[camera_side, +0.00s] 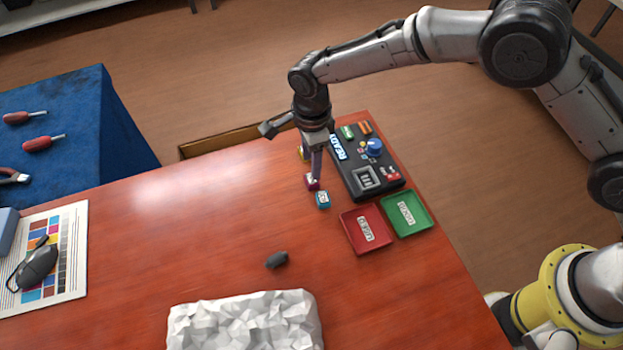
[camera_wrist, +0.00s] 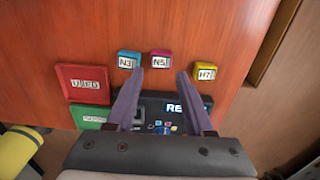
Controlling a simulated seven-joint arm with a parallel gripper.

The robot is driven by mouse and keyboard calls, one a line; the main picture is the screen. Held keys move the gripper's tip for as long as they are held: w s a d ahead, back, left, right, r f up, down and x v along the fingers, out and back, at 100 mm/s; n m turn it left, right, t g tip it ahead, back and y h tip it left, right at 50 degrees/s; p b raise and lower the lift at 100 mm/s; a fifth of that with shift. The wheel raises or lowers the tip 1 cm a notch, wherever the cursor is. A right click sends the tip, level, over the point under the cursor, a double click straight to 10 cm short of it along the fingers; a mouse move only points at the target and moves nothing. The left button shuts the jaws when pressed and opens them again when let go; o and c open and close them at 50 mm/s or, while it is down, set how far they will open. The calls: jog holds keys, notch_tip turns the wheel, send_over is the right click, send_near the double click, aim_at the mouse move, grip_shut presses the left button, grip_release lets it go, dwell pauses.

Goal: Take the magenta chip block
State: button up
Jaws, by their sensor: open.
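The magenta chip block (camera_wrist: 160,59), labelled N5, sits on the red-brown table between the cyan block (camera_wrist: 128,60) and the yellow block (camera_wrist: 205,71). In the side view the magenta block (camera_side: 312,184) is partly hidden by my gripper (camera_side: 315,178), which points down over it. In the wrist view my gripper (camera_wrist: 160,73) is open and empty. Its two fingertips lie either side of the magenta block in the picture, with the block just beyond them. The left fingertip is close to the cyan block. I cannot tell the exact height of the tips.
A black device with a READY display (camera_side: 338,148) stands just right of the blocks. A red USED tray (camera_side: 352,216) and a green tray (camera_side: 420,208) lie near the right edge. A dark lump (camera_side: 277,260) and a white faceted mass (camera_side: 245,322) are nearer.

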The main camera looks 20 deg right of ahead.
aim_at(311, 179)
jog(key=shift+w+f, duration=0.1)
jog(key=shift+f, duration=3)
grip_shut()
